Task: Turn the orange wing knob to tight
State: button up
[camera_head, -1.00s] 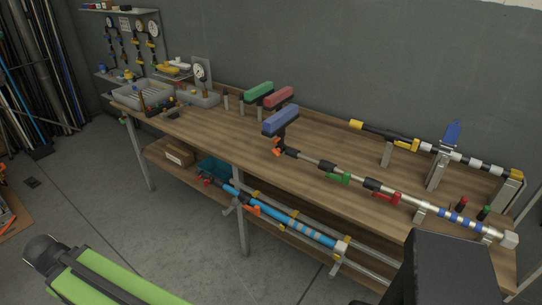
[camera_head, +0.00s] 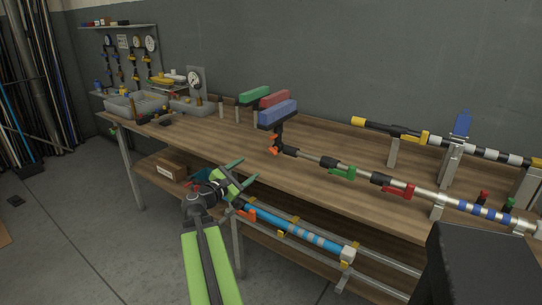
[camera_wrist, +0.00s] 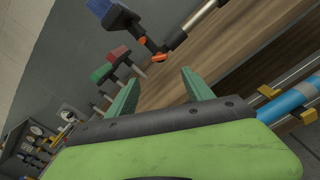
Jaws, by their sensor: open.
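The orange wing knob (camera_head: 274,150) sits at the left end of the long pole lying along the bench, just below the blue brush head (camera_head: 278,114). In the wrist view the orange knob (camera_wrist: 159,57) shows ahead of the fingers, near the top middle. My gripper (camera_head: 243,173) is open and empty at the front edge of the bench, to the left of and below the knob, apart from it. In the wrist view my gripper's green fingers (camera_wrist: 160,98) are spread with nothing between them. The knob's exact turn angle is too small to tell.
The wooden bench top (camera_head: 215,135) is clear left of the knob. Green (camera_head: 255,94) and red (camera_head: 274,99) brush heads stand behind the blue one. Green (camera_head: 342,173) and red (camera_head: 398,191) levers sit along the pole. A blue pole (camera_head: 300,234) lies on the lower shelf.

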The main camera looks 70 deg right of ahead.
aim_at(272, 152)
jog(key=x, duration=1.5)
jog(key=shift+d, duration=0.25)
grip_shut()
jog(key=shift+s+d, duration=0.15)
jog(key=shift+f, duration=0.1)
